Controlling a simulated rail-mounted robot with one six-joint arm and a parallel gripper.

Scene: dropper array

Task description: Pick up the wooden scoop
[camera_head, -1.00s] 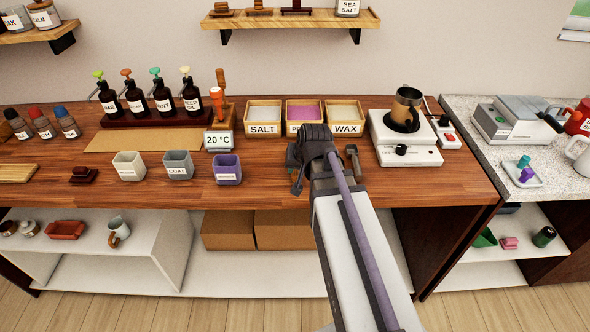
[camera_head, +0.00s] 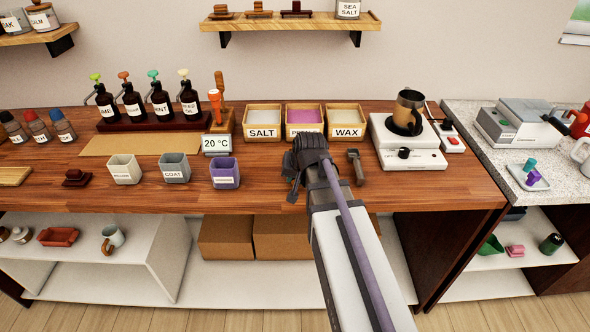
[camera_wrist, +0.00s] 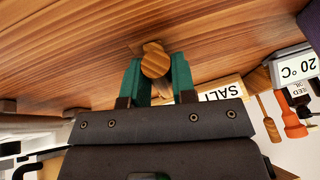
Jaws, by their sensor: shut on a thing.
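In the wrist view, the green fingers of my gripper (camera_wrist: 156,78) are closed on both sides of a wooden piece, which I take to be the wooden scoop (camera_wrist: 154,58). Its rounded wooden end faces the camera, and the rest of it is hidden below. In the head view, my gripper (camera_head: 310,152) is low over the wooden counter, in front of the wooden bins. My wrist and arm cover the fingers and the scoop there, so I cannot tell whether the scoop touches the counter.
A small dark brown tool (camera_head: 355,166) lies just right of my gripper. The salt bin (camera_head: 263,123) and wax bin (camera_head: 346,122) stand behind it. A purple cup (camera_head: 225,172) is to the left, and a white hot plate (camera_head: 407,148) with a mug is to the right.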

